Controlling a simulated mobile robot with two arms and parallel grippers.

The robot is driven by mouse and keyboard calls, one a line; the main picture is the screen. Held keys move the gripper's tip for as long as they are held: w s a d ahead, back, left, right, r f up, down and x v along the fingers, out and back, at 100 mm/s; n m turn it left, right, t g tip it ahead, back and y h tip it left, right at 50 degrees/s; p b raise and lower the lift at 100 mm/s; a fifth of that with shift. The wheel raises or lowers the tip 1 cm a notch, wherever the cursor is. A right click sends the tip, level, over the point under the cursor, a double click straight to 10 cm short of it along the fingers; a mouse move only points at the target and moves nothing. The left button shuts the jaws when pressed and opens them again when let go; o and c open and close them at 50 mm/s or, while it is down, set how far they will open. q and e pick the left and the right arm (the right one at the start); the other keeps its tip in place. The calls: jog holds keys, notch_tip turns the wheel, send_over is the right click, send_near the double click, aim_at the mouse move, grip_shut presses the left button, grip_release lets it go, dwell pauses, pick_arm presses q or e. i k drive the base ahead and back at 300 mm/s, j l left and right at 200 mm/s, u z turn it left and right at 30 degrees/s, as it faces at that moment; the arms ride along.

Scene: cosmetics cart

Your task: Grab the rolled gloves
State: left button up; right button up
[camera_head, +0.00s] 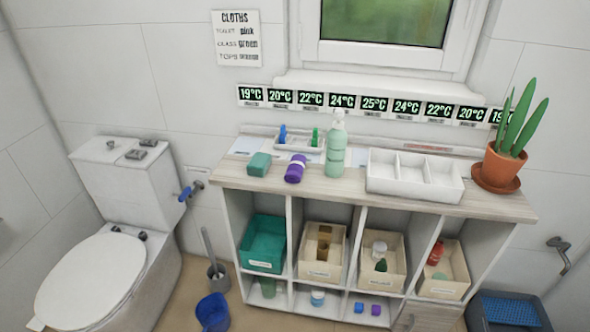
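A purple roll with a pale band (296,170), which looks like the rolled gloves, lies on the wooden top of the shelf unit (225,178), near its front edge. It sits between a teal block-shaped item (259,164) on its left and a green pump bottle (336,150) on its right. Nothing covers it. Neither of my grippers shows in the head view.
A white tray (291,148) with small blue and green items is behind the roll. An empty white divided tray (374,187) and a potted plant (501,165) stand to the right. Bins, including a teal one (250,250), fill the shelves below. A toilet (150,190) stands left.

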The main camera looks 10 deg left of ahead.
aim_at(293, 175)
jog(key=i+j, duration=0.2)
jog(key=j, duration=0.2)
jog(key=i+j, duration=0.15)
jog(key=j, duration=0.2)
jog(key=i+j, duration=0.2)
jog(key=j, duration=0.2)
